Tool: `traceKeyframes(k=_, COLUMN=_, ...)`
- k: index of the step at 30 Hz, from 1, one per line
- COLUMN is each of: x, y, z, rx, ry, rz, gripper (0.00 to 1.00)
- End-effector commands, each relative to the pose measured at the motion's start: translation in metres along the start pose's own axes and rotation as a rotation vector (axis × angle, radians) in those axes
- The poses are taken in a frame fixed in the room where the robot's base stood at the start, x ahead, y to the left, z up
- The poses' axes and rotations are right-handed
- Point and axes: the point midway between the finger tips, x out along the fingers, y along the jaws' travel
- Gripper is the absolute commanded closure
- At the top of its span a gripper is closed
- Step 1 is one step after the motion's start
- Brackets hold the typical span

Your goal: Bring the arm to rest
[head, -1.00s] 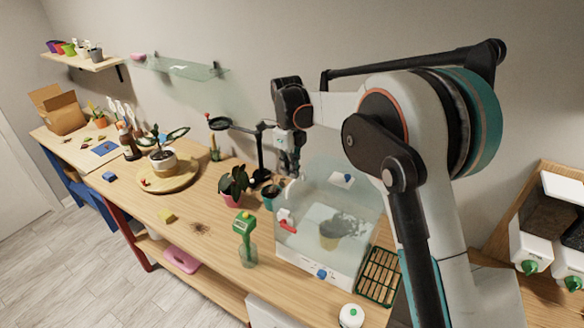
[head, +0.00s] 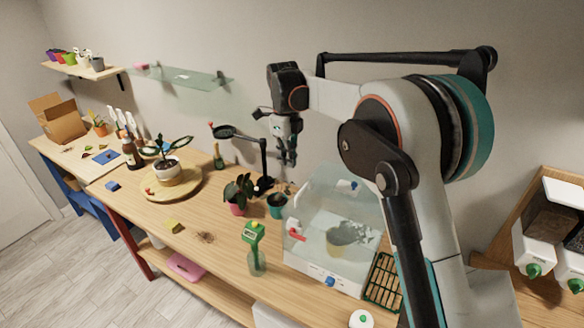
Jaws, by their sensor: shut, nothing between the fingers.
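My arm fills the right middle of the head view, with its upper link bent up and over the workbench. My gripper (head: 288,157) hangs at the arm's end, pointing down, shut and empty. It is in the air above the bench's back part, behind the clear box (head: 335,230) and to the right of the black magnifier stand (head: 263,160). It does not visibly hold or touch anything.
A green pot (head: 277,208) and a pink pot (head: 237,207) with plants stand below my gripper. A plant sits on a round wooden board (head: 172,190). A glass shelf (head: 183,76) is on the wall.

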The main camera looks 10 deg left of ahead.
Motion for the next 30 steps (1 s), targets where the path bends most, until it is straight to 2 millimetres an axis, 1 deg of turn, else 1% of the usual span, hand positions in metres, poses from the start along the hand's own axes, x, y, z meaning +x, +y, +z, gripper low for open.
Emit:
traceKeyframes(k=1, x=-0.005, y=0.001, z=0.009, rx=-0.002, ry=0.000, rz=0.000, gripper=1.00)
traceKeyframes(k=4, x=-0.016, y=0.001, z=0.024, rx=-0.003, ry=0.000, rz=0.000, gripper=1.00)
traceKeyframes(k=9, x=-0.030, y=0.001, z=0.042, rx=-0.001, ry=0.000, rz=0.000, gripper=1.00)
traceKeyframes(k=13, x=-0.035, y=0.001, z=0.048, rx=-0.002, ry=0.000, rz=0.000, gripper=1.00)
traceKeyframes(k=16, x=-0.039, y=-0.002, z=0.041, rx=-0.024, ry=-0.004, rz=-0.003, gripper=1.00)
traceKeyframes(k=17, x=-0.040, y=-0.003, z=0.036, rx=-0.038, ry=-0.007, rz=-0.005, gripper=1.00)
traceKeyframes(k=20, x=-0.047, y=-0.011, z=0.010, rx=-0.113, ry=-0.021, rz=-0.017, gripper=1.00)
traceKeyframes(k=25, x=-0.060, y=-0.020, z=-0.056, rx=-0.310, ry=-0.046, rz=-0.052, gripper=1.00)
traceKeyframes(k=26, x=-0.062, y=-0.020, z=-0.067, rx=-0.346, ry=-0.050, rz=-0.060, gripper=1.00)
traceKeyframes(k=27, x=-0.064, y=-0.021, z=-0.083, rx=-0.393, ry=-0.054, rz=-0.071, gripper=1.00)
traceKeyframes(k=29, x=-0.067, y=-0.019, z=-0.107, rx=-0.464, ry=-0.059, rz=-0.087, gripper=1.00)
traceKeyframes(k=30, x=-0.068, y=-0.017, z=-0.122, rx=-0.512, ry=-0.062, rz=-0.100, gripper=1.00)
